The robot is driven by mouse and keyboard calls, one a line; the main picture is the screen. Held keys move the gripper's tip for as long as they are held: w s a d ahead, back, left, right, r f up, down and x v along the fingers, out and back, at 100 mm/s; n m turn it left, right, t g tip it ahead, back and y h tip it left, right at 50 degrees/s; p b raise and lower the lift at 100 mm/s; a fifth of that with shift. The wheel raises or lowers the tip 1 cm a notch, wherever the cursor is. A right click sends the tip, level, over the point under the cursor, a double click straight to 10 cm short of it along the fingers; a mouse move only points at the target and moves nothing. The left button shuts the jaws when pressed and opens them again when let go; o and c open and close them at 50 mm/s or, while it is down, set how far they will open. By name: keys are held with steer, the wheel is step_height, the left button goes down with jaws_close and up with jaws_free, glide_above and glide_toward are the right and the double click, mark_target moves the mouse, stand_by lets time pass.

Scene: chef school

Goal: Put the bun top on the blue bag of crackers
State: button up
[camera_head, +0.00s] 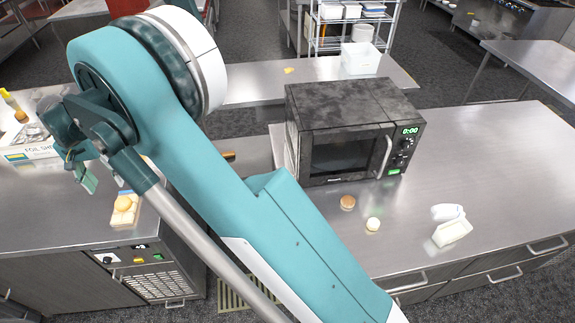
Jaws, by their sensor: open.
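A small brown round piece that looks like the bun top (348,202) lies on the steel counter in front of the microwave. A pale round piece (373,224) lies just in front of it. I cannot clearly make out a blue bag of crackers. A small pale packet with yellowish round things (124,206) lies near the front edge of the left counter; I cannot tell what it is. My gripper (79,168) is at the far left above the left counter, open, with nothing seen between its fingers, and well away from the brown piece. My arm hides part of the scene.
A dark microwave (352,130) stands on the right counter (490,150). White containers (450,226) lie to the right of the round pieces. A foil-sheet box (30,153) is on the left counter. The right counter's far right is clear.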

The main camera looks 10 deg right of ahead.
steer(key=d+r+t, duration=0.1)
steer(key=d+r, duration=0.6)
steer(key=d, duration=0.7)
steer(key=s+d+r+t+y, duration=0.1)
steer(key=d+r, duration=0.7)
steer(key=d, duration=0.6)
steer(key=d+r+t, duration=0.1)
steer(key=d+r, duration=0.6)
steer(key=d, duration=0.7)
steer(key=s+d+r+t, duration=0.1)
steer(key=s+d, duration=0.5)
steer(key=d, duration=0.3)
steer(key=s+d+r+t, duration=0.1)
steer(key=s+d, duration=0.4)
steer(key=d, duration=0.3)
steer(key=s+d+f+t, duration=0.1)
steer(key=s+d+f, duration=0.2)
steer(key=s+d, duration=0.4)
steer(key=s+d+f+t+h, duration=0.1)
steer(key=s+d+f, duration=0.2)
steer(key=s+d, duration=0.4)
steer(key=shift+s, duration=0.55)
